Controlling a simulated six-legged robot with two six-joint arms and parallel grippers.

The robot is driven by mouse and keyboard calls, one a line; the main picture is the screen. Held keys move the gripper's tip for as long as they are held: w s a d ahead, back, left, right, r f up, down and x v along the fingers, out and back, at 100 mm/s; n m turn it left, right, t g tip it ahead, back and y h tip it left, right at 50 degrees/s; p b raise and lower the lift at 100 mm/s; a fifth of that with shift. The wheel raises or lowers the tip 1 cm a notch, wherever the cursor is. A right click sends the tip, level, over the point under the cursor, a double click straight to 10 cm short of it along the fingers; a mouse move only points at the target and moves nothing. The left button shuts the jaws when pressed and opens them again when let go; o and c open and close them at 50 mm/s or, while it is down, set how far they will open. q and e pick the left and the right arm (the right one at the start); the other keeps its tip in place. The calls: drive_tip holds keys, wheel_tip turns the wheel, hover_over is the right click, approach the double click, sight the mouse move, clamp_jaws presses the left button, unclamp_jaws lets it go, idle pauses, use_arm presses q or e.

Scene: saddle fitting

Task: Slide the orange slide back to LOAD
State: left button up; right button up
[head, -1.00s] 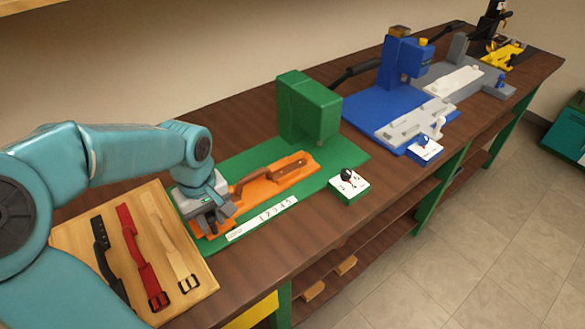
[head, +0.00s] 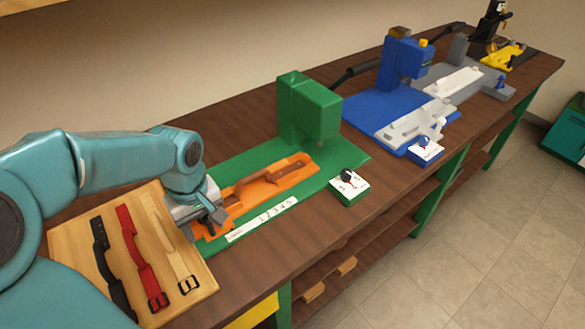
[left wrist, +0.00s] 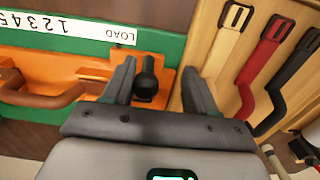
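The orange slide (head: 262,191) lies on the green base plate (head: 345,158), with a brown strap piece (head: 286,171) on it. A white scale strip (head: 235,235) with numbers runs along its near side. In the left wrist view the word LOAD on the strip (left wrist: 117,36) is beside the slide's end (left wrist: 98,88), where a black knob (left wrist: 148,76) stands. My left gripper (head: 214,218) is at the slide's left end. Its fingers (left wrist: 159,68) are apart, with the knob between them, nearer the left finger in that view. My right gripper is not in view.
A wooden board (head: 75,252) with black, red and tan straps lies just left of my gripper. A green press (head: 308,108) stands over the plate's far part. A small white-topped green box (head: 348,187) is at the table's front edge. Blue and grey stations stand farther right.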

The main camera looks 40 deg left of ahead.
use_arm(q)
drive_tip(key=shift+w, duration=0.15)
drive_tip(key=shift+r, duration=0.1)
drive_tip(key=shift+r, duration=0.15)
wheel_tip(320, 180, up, 6)
drive_tip(key=p, duration=0.5)
drive_tip(key=shift+f, duration=0.2)
idle(0.4)
